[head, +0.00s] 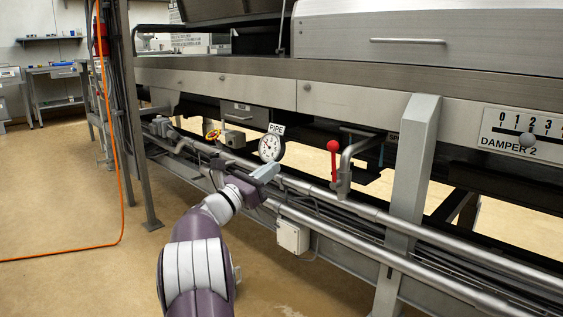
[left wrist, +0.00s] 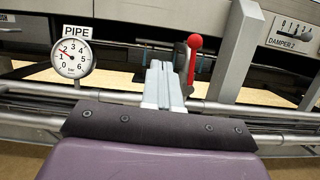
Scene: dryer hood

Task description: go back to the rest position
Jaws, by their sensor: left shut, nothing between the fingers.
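My left gripper (head: 264,172) is shut and empty. In the head view its arm comes up from the bottom, and the fingers show in front of the pipes, just below the round PIPE gauge (head: 271,147). In the left wrist view the shut fingers (left wrist: 159,83) point away from the camera, between the PIPE gauge (left wrist: 73,58) on the left and the red-knobbed valve lever (left wrist: 194,55) on the right. The lever stands upright, and its red knob (head: 333,146) also shows in the head view. I cannot tell whether the fingers touch the pipe. My right gripper is not in view.
Long metal pipes (head: 380,219) run along the machine's front. A grey post (head: 414,165) stands at right, near the DAMPER 2 scale (head: 524,133). A white box (head: 293,236) hangs below the pipes. An orange hose (head: 122,190) hangs at left.

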